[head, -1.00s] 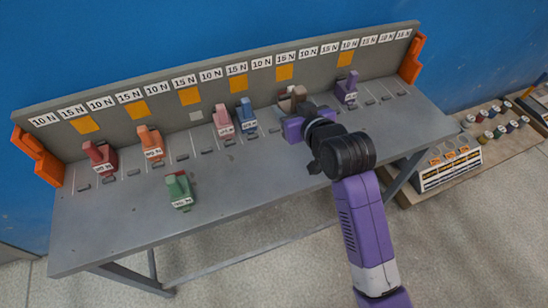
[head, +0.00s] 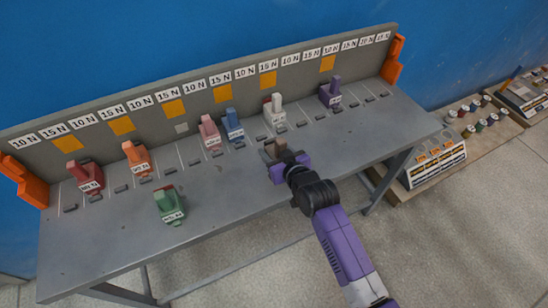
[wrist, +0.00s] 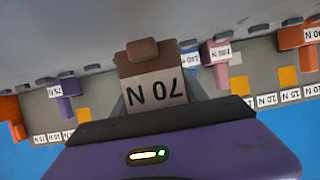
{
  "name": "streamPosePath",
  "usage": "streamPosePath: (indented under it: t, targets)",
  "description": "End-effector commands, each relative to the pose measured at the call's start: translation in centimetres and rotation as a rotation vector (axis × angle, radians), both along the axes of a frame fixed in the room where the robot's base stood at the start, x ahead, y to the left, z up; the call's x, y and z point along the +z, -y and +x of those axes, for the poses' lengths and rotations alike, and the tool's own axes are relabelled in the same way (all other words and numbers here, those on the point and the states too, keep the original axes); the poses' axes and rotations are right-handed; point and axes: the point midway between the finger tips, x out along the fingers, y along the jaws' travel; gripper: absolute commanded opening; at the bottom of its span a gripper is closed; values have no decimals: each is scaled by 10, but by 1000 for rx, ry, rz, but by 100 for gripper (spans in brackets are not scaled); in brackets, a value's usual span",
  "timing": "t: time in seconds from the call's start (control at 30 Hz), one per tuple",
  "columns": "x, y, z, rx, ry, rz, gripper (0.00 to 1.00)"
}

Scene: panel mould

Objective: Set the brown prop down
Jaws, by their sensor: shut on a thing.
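The brown prop (head: 274,149) is in my gripper (head: 280,160), over the front half of the grey table (head: 110,228). In the wrist view the brown prop (wrist: 147,68) sits between the fingers, with its "70 N" label upside down in the picture. My gripper is shut on it. The fingers hide part of the prop, and I cannot tell whether its base touches the table.
A white prop (head: 275,107) stands just behind, with blue (head: 232,124), pink (head: 209,131) and purple (head: 331,92) props along the panel. Orange (head: 136,157) and red (head: 86,176) props stand left. A green prop (head: 170,205) stands forward. Table between green and brown is clear.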

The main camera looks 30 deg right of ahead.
Motion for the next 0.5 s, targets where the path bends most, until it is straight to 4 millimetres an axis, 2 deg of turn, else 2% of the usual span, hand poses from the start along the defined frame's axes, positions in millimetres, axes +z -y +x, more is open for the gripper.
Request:
streamPosePath:
  t: [0.23,0.5]
  targets:
    - [-30,0,0,0,0,1,0]
    - [-36,0,1,-1,3,-1,0]
